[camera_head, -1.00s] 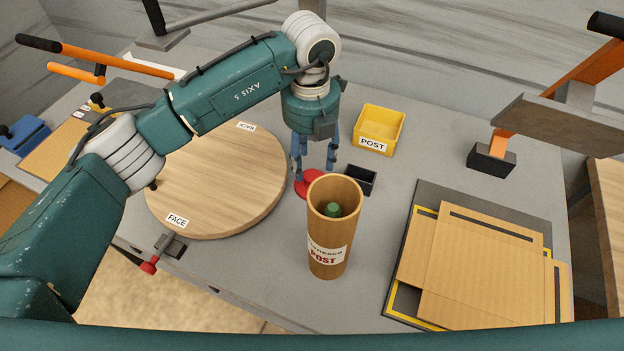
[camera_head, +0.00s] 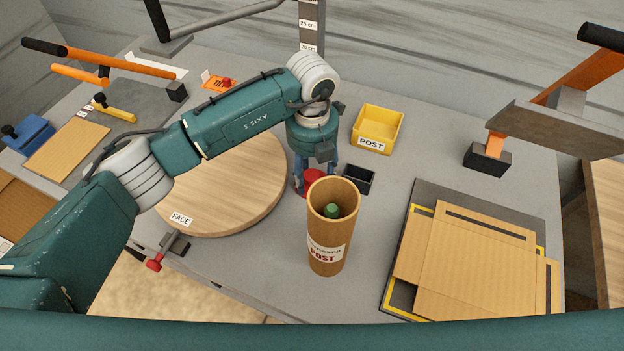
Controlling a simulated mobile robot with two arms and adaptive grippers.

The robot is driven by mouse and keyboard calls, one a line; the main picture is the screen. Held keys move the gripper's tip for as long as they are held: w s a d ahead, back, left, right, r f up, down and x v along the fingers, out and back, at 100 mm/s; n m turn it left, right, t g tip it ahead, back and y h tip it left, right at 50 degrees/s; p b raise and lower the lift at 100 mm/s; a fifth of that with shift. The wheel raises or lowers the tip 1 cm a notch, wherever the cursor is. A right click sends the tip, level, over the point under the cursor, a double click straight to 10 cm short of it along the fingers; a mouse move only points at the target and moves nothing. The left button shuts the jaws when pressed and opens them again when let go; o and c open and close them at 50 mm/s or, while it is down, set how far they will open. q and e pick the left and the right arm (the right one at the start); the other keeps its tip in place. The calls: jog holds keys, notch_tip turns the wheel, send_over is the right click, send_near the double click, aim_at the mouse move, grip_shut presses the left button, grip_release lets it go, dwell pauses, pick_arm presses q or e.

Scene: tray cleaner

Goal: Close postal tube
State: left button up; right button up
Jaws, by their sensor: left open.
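The brown cardboard postal tube (camera_head: 327,235) stands upright on the grey table, its open end up. A green item (camera_head: 331,211) shows inside it. A round red piece, perhaps the tube's cap (camera_head: 314,180), is just behind the tube, partly hidden by the tube rim and my gripper. My left gripper (camera_head: 308,182) points down at the red piece, with blue-grey fingers low beside it. It is open; whether the fingers touch the piece I cannot tell. My right gripper is not in view.
A small black box (camera_head: 358,179) sits close to the right of the red piece. A yellow POST bin (camera_head: 377,131) is behind it. A round wooden board (camera_head: 240,205) lies left, under my arm. Flat cardboard (camera_head: 480,262) lies on a dark mat at right. Table front right of the tube is clear.

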aim_at(312, 174)
pick_arm(q)
jog(key=c, duration=1)
jog(key=shift+r, duration=0.15)
jog(key=shift+r+b, duration=2)
jog(key=shift+r, duration=7.95)
